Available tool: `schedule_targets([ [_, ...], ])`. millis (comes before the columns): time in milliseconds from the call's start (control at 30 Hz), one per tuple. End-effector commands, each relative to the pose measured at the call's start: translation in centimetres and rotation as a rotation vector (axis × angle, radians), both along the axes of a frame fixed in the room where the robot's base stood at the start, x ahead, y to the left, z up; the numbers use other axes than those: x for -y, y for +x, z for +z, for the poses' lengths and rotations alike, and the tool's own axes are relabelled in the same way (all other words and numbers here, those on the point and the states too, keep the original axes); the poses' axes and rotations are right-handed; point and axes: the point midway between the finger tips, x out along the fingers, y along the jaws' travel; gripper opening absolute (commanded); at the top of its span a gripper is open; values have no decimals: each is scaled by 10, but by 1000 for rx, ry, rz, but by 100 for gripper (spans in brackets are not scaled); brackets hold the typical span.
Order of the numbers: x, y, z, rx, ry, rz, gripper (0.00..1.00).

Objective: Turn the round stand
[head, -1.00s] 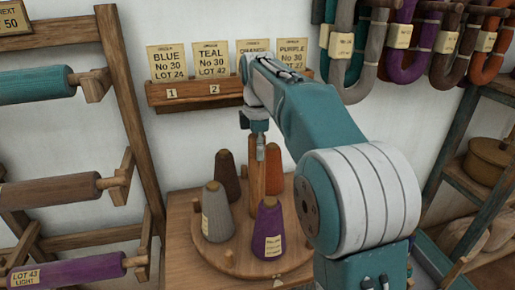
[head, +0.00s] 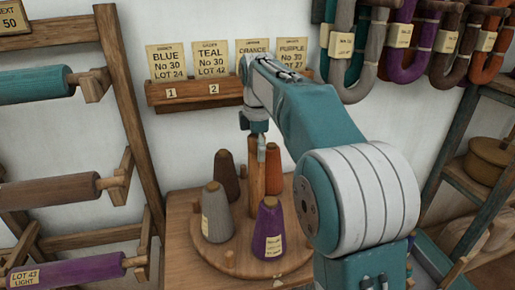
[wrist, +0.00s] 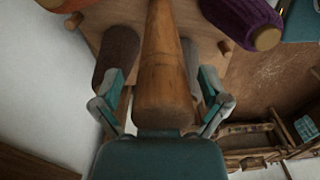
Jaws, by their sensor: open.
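The round wooden stand (head: 190,246) stands low in the middle of the head view. It carries a grey cone (head: 216,212), a purple cone (head: 268,230), a brown cone (head: 226,175) and a partly hidden orange cone (head: 274,178). A wooden post (head: 257,180) rises at its centre. My gripper (wrist: 160,88) is open, with one finger on each side of the post in the wrist view, where the post (wrist: 162,60) shows large between them. I cannot tell whether the fingers touch it. In the head view my arm hides the stand's right side.
A wall rail (head: 195,93) with colour cards is behind the stand. A wooden rack with wound rollers (head: 60,190) is at left. Coloured yarn hanks (head: 410,60) hang at upper right, above shelves (head: 465,190). The arm fills the space right of the stand.

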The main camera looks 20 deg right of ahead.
Motion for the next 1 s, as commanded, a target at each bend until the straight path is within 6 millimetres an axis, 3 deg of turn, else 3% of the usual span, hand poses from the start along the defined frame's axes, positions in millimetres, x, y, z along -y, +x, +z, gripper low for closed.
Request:
schedule_targets([
  [167,0,1,12,4,0,0,95],
  [700,-1,2,94,1,0,0,95],
  [1000,-1,2,116,-1,-1,0,95],
])
